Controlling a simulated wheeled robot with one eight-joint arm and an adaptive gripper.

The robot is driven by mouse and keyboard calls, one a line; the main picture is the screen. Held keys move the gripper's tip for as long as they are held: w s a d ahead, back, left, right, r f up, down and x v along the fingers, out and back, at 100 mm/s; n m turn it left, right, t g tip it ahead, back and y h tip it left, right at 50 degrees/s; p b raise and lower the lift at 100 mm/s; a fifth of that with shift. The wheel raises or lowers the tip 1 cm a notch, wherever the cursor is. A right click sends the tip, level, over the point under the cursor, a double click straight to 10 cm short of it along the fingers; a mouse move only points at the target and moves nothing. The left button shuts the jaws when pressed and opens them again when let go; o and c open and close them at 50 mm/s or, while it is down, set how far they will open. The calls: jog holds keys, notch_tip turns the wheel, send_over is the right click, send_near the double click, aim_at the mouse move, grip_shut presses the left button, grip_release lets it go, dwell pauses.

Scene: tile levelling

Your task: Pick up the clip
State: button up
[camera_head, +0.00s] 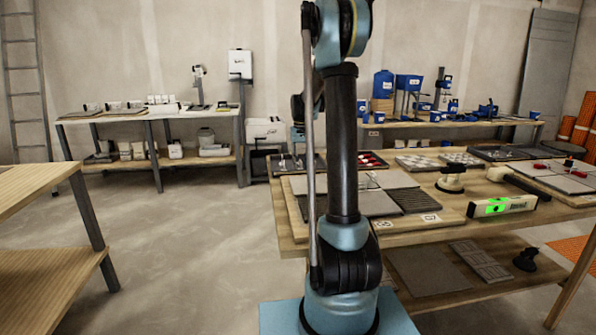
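I cannot single out the clip with certainty. Small pale pieces, possibly clips, lie in a dark tray (290,170) at the back left of the tiling workbench (455,219). A thin piece too small to identify shows near the pale tile (376,203), beside my arm. My arm rises through the middle of the head view and hides part of the bench. Its upper part leaves the top edge, and a wrist-like part shows behind it on the left. My gripper's fingers are not visible.
Red pieces (371,160) lie in a tray behind my arm. A green-lit level (502,206) and a suction cup (451,180) are on the bench's right side. A wooden table (40,185) stands at the left. Open floor (190,255) lies between that table and the bench.

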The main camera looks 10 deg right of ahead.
grip_shut()
jog(key=shift+r, duration=0.15)
